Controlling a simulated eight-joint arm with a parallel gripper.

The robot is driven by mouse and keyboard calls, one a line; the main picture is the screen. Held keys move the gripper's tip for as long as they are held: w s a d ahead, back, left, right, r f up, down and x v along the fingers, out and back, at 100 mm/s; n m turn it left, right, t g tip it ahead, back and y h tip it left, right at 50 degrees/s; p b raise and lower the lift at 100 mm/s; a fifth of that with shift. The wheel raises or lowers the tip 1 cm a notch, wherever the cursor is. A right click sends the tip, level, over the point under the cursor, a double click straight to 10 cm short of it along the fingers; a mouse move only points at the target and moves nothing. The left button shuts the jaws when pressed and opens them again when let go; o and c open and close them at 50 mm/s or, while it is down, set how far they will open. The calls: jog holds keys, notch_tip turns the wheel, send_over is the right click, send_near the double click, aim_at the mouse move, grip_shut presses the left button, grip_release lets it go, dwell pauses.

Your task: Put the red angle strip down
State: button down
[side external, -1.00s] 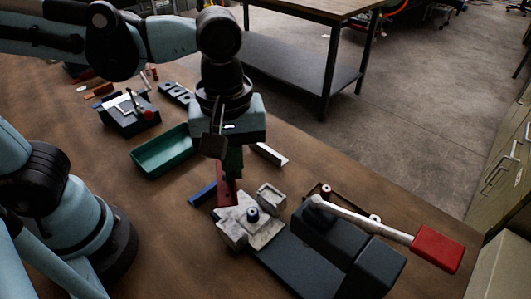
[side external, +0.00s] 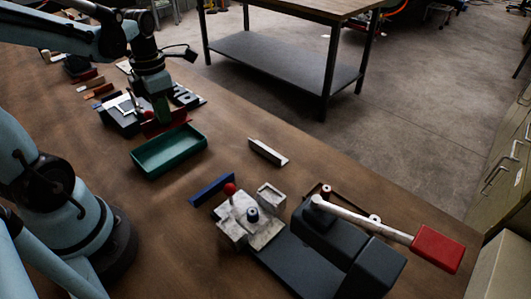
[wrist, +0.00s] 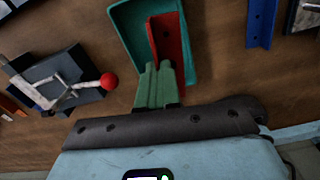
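The red angle strip (side external: 165,124) is held in the green fingers of my gripper (side external: 161,112), at the far end of the green tray (side external: 168,152). In the wrist view the strip (wrist: 170,42) runs out from between the fingertips (wrist: 157,68), over the inside of the tray (wrist: 126,27). My gripper is shut on it. Whether the strip touches the tray is hard to tell.
A dark fixture with a red ball lever (wrist: 108,81) stands beside the tray. A blue strip (side external: 212,190) and a pale angle strip (side external: 268,152) lie on the table. A grey clamp block (side external: 250,222) and a red-handled press (side external: 437,249) are in front.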

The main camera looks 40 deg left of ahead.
aim_at(168, 149)
jog(key=shift+n, duration=0.8)
jog(key=shift+s+a+f, duration=0.15)
jog(key=shift+a+f, duration=0.15)
jog(key=shift+f, duration=1.1)
jog(key=shift+s+a+f, duration=0.15)
jog(key=shift+a+f, duration=0.1)
jog(key=shift+f, duration=1.1)
jog(key=shift+s+a+f, duration=0.15)
jog(key=shift+a+f, duration=0.15)
jog(key=shift+f, duration=1.1)
jog(key=shift+f, duration=0.1)
jog(key=c, duration=1.3)
grip_release()
jog(key=shift+c, duration=0.2)
